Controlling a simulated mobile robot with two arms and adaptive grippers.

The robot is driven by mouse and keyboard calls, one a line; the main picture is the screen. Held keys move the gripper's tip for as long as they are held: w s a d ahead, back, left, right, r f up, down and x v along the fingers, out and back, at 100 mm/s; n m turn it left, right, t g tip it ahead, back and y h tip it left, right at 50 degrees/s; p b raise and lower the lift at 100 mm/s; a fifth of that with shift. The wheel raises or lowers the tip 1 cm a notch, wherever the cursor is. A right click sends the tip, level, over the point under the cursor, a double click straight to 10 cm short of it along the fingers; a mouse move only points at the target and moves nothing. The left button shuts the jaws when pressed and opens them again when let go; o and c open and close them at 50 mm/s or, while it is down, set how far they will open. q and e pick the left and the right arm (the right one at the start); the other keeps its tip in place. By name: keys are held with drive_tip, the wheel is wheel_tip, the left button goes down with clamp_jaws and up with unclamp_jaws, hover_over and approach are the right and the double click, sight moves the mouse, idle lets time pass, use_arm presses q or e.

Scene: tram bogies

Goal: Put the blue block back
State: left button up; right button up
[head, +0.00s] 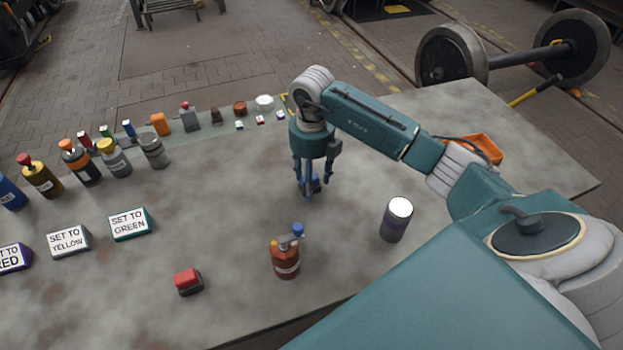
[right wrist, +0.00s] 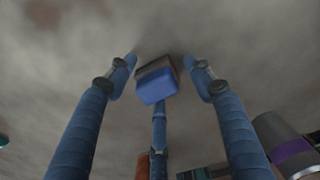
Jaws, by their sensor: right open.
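The blue block (right wrist: 156,86) has a blue face and a darker grey-brown part. In the right wrist view it lies on the grey table between the spread fingers of my right gripper (right wrist: 160,68). Gaps show between it and the left and right fingers. I cannot tell whether the third finger, below it in that view, touches it. In the head view my right gripper (head: 313,188) points down over the middle of the table, open. The block (head: 316,183) is there a small blue patch, mostly hidden behind the fingers. My left gripper is out of view.
A red block (head: 187,281) and a brown bottle (head: 285,260) with a blue top stand near the front edge. A grey canister (head: 396,220) stands to the right. Bottles and small items line the table's left and back. An orange tray (head: 482,149) lies behind my arm.

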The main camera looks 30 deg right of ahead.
drive_tip(key=shift+r, duration=0.55)
wheel_tip(320, 180, up, 10)
drive_tip(key=shift+f+b, duration=0.1)
drive_tip(key=shift+b, duration=1.05)
drive_tip(key=shift+r, duration=0.6)
